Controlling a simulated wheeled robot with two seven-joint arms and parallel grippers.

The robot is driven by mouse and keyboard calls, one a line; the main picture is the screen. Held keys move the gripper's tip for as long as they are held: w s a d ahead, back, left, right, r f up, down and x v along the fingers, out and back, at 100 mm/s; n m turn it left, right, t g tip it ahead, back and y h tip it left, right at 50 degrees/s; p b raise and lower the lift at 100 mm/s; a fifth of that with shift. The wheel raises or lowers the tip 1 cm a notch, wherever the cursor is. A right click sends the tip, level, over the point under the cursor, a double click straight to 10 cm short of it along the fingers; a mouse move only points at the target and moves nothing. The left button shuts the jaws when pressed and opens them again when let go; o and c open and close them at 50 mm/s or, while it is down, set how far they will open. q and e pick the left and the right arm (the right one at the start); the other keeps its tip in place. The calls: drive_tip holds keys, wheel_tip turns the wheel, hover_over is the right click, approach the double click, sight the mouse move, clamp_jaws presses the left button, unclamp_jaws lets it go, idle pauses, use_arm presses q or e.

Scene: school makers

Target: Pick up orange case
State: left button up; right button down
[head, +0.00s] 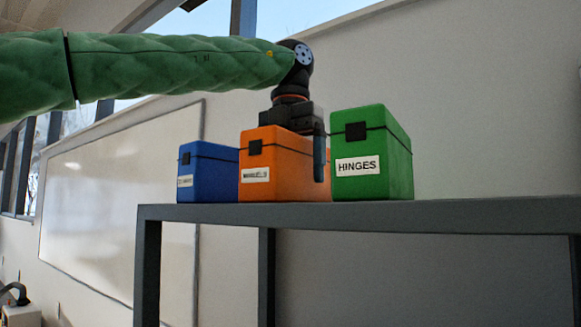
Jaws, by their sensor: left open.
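The orange case (278,168) stands upright on the dark grey table, between a blue case and a green case. It has a black latch and a white label on its front that is too blurred to read surely. My left gripper (305,150) is open and points down at the orange case from above. One dark finger hangs down along the case's right part, in front of the gap to the green case. The other finger is hidden, so I cannot tell whether it touches the case. My right gripper is not in view.
The blue case (208,172) stands close on the left. The green case (372,155), labelled HINGES, stands close on the right. The dark grey table (470,216) is bare to the right of it. A whiteboard (110,200) is on the wall behind.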

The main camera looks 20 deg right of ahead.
use_arm(q)
drive_tip(key=shift+d, duration=0.15)
drive_tip(key=shift+c, duration=0.2)
drive_tip(key=shift+s+a, duration=0.1)
drive_tip(key=shift+a, duration=0.1)
drive_tip(key=c, duration=1.1)
drive_tip(key=shift+d, duration=0.1)
drive_tip(key=shift+c, duration=1.1)
drive_tip(key=shift+r, duration=0.1)
